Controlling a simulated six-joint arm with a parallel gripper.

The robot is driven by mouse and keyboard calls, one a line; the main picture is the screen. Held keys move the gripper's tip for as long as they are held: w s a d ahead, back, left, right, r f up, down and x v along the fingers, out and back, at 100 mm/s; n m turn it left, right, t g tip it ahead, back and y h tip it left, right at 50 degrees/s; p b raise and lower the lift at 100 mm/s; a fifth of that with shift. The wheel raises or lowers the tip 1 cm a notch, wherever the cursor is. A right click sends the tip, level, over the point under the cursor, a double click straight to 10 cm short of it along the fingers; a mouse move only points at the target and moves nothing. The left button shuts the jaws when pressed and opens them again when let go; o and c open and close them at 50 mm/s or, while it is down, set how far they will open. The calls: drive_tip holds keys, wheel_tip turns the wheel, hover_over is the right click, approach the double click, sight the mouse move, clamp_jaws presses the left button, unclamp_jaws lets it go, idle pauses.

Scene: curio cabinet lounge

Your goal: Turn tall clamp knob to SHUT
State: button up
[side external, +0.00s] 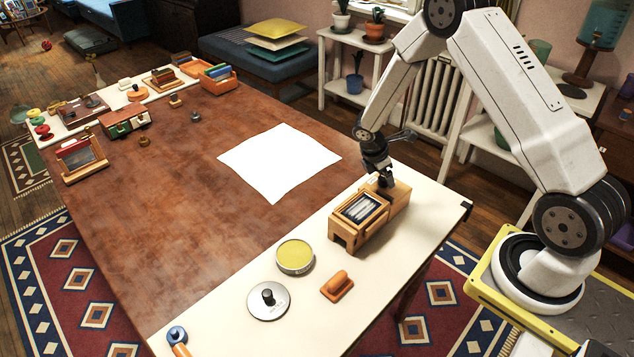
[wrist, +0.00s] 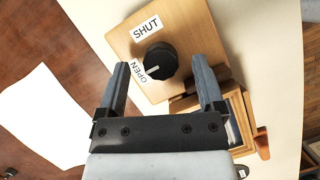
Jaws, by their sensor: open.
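The wooden clamp box (side external: 397,196) stands on the pale strip at the near right end of the table. In the wrist view its black round knob (wrist: 161,60) sits on the wooden face (wrist: 193,32), between a SHUT label (wrist: 146,27) and an OPEN label (wrist: 146,71). The knob's pale mark seems to face the OPEN label. My gripper (wrist: 161,68) is open, with one finger on each side of the knob and visible gaps. In the side view my gripper (side external: 384,178) is over the box and hides the knob; contact cannot be told.
A glass-topped wooden frame (side external: 362,208) adjoins the clamp box. A yellow round tin (side external: 295,257), a steel disc with a black knob (side external: 268,300) and an orange handled block (side external: 337,287) stand nearby. White paper (side external: 280,162) lies mid-table; brown tabletop around it is clear.

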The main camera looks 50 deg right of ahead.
drive_tip(key=shift+s+d+f, duration=0.1)
drive_tip(key=shift+d+f, duration=0.05)
drive_tip(key=shift+f, duration=0.25)
clamp_jaws()
